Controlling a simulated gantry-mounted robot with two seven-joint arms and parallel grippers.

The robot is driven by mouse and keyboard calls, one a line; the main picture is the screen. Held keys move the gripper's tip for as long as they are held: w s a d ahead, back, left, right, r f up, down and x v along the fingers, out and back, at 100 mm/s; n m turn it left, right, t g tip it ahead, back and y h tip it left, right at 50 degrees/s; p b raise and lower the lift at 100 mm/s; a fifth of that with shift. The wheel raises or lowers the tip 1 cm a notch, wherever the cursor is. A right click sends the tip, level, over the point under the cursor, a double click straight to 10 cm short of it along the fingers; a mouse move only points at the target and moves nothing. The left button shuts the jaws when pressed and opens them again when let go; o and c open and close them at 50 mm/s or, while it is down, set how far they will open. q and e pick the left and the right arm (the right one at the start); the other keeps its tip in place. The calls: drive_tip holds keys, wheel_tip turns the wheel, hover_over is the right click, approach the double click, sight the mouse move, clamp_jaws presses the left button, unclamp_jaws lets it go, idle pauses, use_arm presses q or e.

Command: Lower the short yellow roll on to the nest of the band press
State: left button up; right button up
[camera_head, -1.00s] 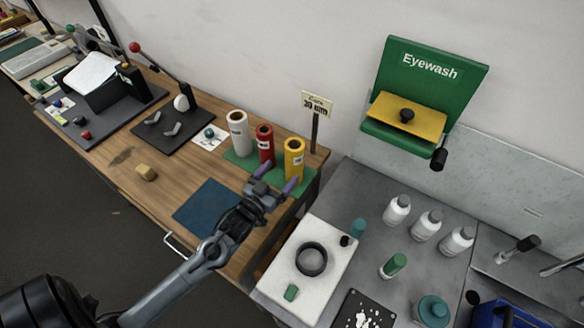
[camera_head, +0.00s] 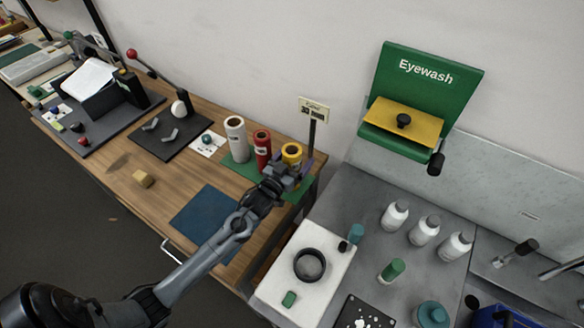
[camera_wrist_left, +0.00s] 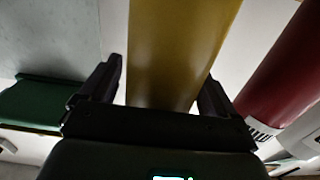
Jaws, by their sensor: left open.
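The short yellow roll (camera_head: 291,152) stands upright on a green mat (camera_head: 240,170), the right-hand one of three rolls. My left gripper (camera_head: 286,172) is at the yellow roll and hides its lower part in the head view. In the left wrist view, the open fingers (camera_wrist_left: 160,88) lie on either side of the yellow roll (camera_wrist_left: 180,45), with gaps visible beside it. A dark plate (camera_head: 178,146) with two grey curved pieces and a red-knobbed lever (camera_head: 133,53) looks like the band press; its nest is too small to make out surely. My right gripper is not in view.
A red roll (camera_head: 262,150) and a white roll (camera_head: 236,140) stand close left of the yellow one. A blue mat (camera_head: 203,212) lies bare in front. A beige block (camera_head: 142,179) sits on the wooden bench.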

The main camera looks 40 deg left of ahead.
use_arm(q)
drive_tip(key=c, duration=1.3)
drive_tip(key=shift+r, duration=0.15)
